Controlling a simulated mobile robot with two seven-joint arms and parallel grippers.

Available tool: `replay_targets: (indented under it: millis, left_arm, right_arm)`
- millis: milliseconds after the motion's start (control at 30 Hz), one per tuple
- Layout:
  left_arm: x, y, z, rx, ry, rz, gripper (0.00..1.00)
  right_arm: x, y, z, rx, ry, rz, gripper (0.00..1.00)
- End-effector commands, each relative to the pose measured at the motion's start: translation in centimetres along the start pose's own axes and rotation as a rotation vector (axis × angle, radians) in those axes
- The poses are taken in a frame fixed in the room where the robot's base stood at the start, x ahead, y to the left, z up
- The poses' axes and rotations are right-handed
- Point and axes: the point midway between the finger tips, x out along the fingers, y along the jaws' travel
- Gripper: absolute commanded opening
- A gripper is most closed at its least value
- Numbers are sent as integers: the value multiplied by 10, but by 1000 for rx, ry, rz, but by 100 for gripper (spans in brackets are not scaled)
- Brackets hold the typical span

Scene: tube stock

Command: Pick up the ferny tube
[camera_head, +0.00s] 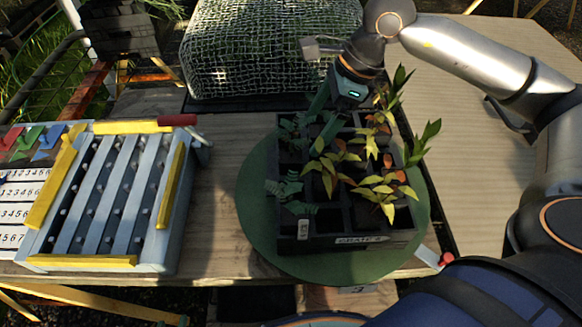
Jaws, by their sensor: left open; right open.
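A black cell tray (300,245) with a label on its front holds several tube plants. My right gripper (320,122) reaches down from the back over the tray's back left part. Its green fingers are apart, close to the back ferny leaves. I cannot tell whether they touch any plant. The tubes themselves are mostly hidden by leaves and cell walls. My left gripper is not in view.
The tray stands on a round green turntable (258,225) on a wooden table. Yellow-green and orange-leaved plants (385,192) fill its right side. A slatted blue-grey rack (105,200) with yellow bars stands left. A mesh-covered block (265,45) is behind. Bare table lies right.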

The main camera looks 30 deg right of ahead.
Motion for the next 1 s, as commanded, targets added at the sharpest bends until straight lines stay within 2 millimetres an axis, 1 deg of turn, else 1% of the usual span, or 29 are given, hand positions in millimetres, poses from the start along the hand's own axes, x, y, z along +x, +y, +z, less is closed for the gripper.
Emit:
replay_targets:
  millis: [33, 100, 200, 367, 467, 600, 700, 800, 1000]
  left_arm:
    - [0, 0, 0, 1, -1, 0, 50]
    - [0, -1, 0, 1, -2, -1, 50]
    - [0, -1, 1, 1, -4, -2, 50]
    - [0, -2, 2, 1, -7, -4, 50]
    - [-2, -3, 2, 1, -8, -6, 50]
    - [-4, -6, 2, 0, -10, -12, 50]
    - [-4, -7, 4, 0, -12, -14, 50]
    - [-4, -7, 4, 0, -13, -14, 50]
    - [-4, -6, 4, 0, -12, -14, 50]
  right_arm:
    - [11, 1, 0, 0, 1, 5, 97]
    - [23, 1, 1, 0, 0, 5, 97]
    - [35, 0, 1, 1, -1, 4, 97]
    - [46, 0, 2, 1, -4, 4, 97]
    - [57, -3, 4, 1, -4, 5, 97]
    - [80, -6, 6, 0, -3, 5, 97]
    - [90, -6, 6, 1, -4, 4, 97]
    - [94, -6, 6, 1, -3, 3, 97]
    - [94, -6, 6, 1, -4, 2, 96]
